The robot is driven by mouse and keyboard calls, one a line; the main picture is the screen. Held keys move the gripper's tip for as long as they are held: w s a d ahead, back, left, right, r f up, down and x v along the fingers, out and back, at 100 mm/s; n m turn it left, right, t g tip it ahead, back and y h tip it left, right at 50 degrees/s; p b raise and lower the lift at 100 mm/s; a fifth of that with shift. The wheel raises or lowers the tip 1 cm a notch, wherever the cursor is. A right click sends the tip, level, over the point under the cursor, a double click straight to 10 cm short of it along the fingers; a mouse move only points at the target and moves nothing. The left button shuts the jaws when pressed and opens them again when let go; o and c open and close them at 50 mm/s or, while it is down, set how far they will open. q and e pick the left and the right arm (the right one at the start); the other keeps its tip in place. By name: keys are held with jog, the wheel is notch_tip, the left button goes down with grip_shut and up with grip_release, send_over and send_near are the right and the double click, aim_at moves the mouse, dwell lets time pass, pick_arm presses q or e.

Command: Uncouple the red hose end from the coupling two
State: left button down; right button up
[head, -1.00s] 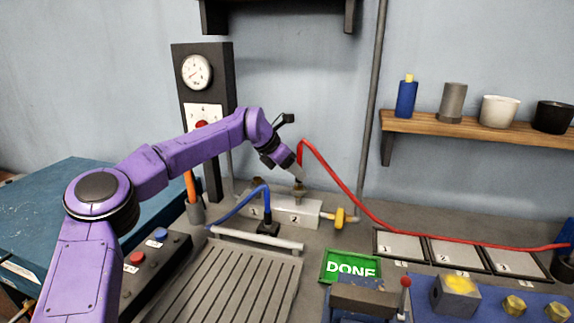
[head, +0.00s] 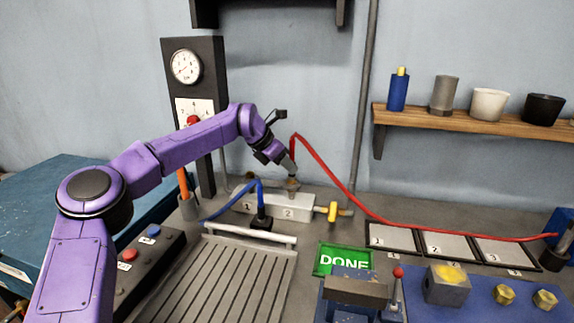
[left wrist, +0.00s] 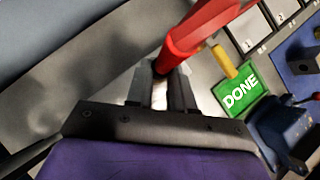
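The red hose (head: 335,178) rises from coupling two (head: 291,186) on the grey manifold block (head: 310,207), arches over and runs right across the bench. My left gripper (head: 289,168) is just above coupling two, at the lower end of the red hose. In the left wrist view, the red hose end (left wrist: 180,50) sits between the close-set fingertips (left wrist: 162,82), which look shut on it. The fingers hide the joint with the coupling, so I cannot tell whether it is seated. My right gripper is not in view.
A slotted tray (head: 225,280), a green DONE sign (head: 343,260) and numbered pads (head: 448,247) lie in front.

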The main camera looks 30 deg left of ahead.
pick_arm(q)
jog(key=shift+w+r+p, duration=0.1)
jog(key=shift+r+p, duration=0.2)
jog(key=shift+r, duration=0.35)
jog(key=shift+p, duration=0.3)
notch_tip(320, 180, up, 4)
jog(key=p, duration=0.3)
jog(key=shift+f, duration=0.1)
